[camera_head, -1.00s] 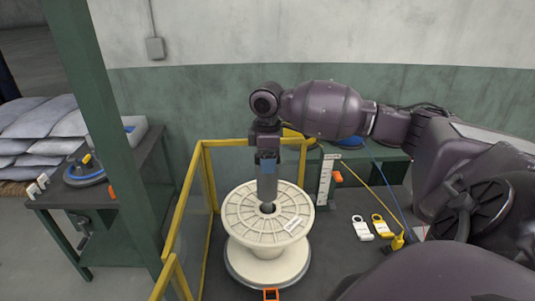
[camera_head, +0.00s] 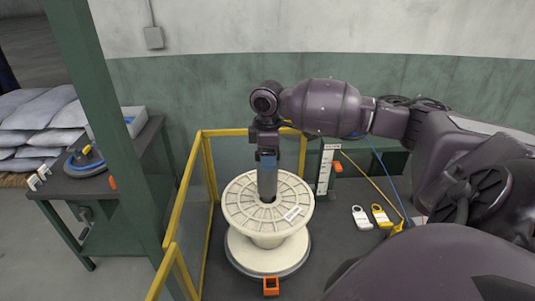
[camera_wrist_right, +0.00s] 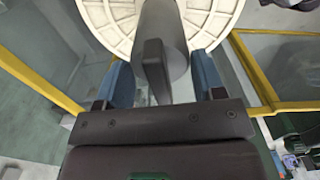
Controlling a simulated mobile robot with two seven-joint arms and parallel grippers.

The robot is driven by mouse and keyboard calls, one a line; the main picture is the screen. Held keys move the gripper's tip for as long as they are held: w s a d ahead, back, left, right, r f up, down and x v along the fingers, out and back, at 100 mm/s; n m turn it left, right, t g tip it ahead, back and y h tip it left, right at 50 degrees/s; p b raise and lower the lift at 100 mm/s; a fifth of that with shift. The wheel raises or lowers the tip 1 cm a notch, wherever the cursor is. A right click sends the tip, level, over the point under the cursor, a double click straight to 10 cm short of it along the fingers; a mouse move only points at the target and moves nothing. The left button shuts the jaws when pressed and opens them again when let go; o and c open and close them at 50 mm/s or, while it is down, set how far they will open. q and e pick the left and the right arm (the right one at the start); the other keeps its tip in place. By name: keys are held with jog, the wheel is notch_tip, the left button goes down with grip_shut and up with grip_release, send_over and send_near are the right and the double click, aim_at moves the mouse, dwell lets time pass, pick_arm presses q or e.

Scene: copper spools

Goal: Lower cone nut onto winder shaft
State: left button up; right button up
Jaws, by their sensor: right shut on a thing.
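My right gripper (camera_head: 267,160) points down over the cream spool (camera_head: 240,203), its blue fingers shut on a grey, roughly cylindrical piece, the cone nut (camera_head: 267,183). The nut is upright, with its lower end at the spool's centre hole. I cannot tell whether it touches the hub. The winder shaft is hidden by the nut and spool. In the right wrist view the nut (camera_wrist_right: 176,55) sits between the blue fingers (camera_wrist_right: 163,80), with the spool's ribbed flange (camera_wrist_right: 105,18) behind it. My left gripper is not in view.
A yellow-framed guard (camera_head: 185,195) stands left of and behind the spool. An orange block (camera_head: 271,286) lies in front. A side table (camera_head: 70,187) is at the left.

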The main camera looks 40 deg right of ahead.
jog(key=shift+f, duration=1.2)
jog(key=o, duration=1.7)
notch_tip(320, 180, up, 10)
jog(key=shift+f+b, duration=0.15)
jog(key=shift+b, duration=0.2)
jog(key=shift+r, duration=0.6)
